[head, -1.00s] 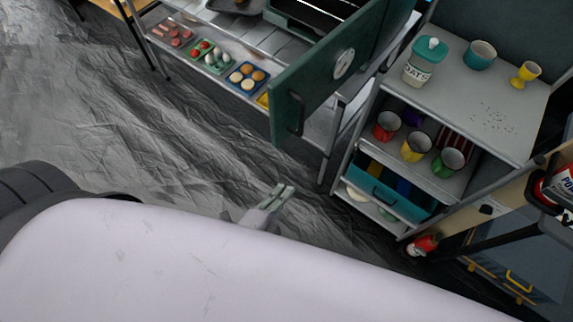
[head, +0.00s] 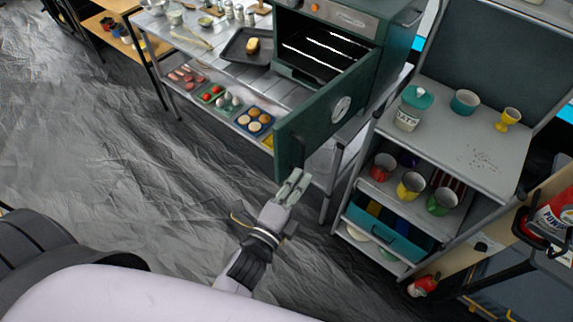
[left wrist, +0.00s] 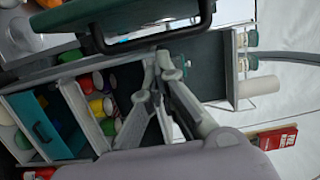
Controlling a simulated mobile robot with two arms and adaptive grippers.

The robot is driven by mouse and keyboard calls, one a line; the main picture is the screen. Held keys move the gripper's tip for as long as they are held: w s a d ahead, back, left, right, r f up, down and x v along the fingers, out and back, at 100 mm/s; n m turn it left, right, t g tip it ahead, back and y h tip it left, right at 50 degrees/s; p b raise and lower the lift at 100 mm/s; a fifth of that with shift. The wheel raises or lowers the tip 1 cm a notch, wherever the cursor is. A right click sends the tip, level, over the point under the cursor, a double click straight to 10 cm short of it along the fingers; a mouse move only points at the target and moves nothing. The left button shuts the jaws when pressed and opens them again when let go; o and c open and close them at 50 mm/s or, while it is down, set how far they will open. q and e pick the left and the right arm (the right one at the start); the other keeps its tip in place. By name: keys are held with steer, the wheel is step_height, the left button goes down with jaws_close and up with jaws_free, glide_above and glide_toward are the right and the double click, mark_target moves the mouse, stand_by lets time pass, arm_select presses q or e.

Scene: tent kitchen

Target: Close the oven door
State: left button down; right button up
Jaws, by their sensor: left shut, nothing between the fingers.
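The green oven (head: 345,22) stands at the top of the head view, its dark cavity with bright rack bars exposed. Its door (head: 318,122) is swung wide open toward me, with a round dial on its face. My left gripper (head: 293,187) is shut and empty, just below the door's near lower corner. In the left wrist view, the green door (left wrist: 125,12) fills the top, with its dark bar handle (left wrist: 150,42) just above my shut fingertips (left wrist: 163,62). I cannot tell whether they touch the handle. My right gripper is not in view.
Right of the door stands a grey shelf unit (head: 455,130) with an oats jar (head: 413,108), several cups and a teal drawer (head: 385,226). Left of it, a metal table holds a tray (head: 245,47) and food boxes. The crumpled grey floor (head: 130,170) at left is clear.

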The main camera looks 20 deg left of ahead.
arm_select(q)
steer(key=a, duration=0.1)
steer(key=w+a+p, duration=0.1)
steer(key=a, duration=0.1)
steer(key=shift+w+a, duration=0.4)
steer(key=shift+d, duration=0.1)
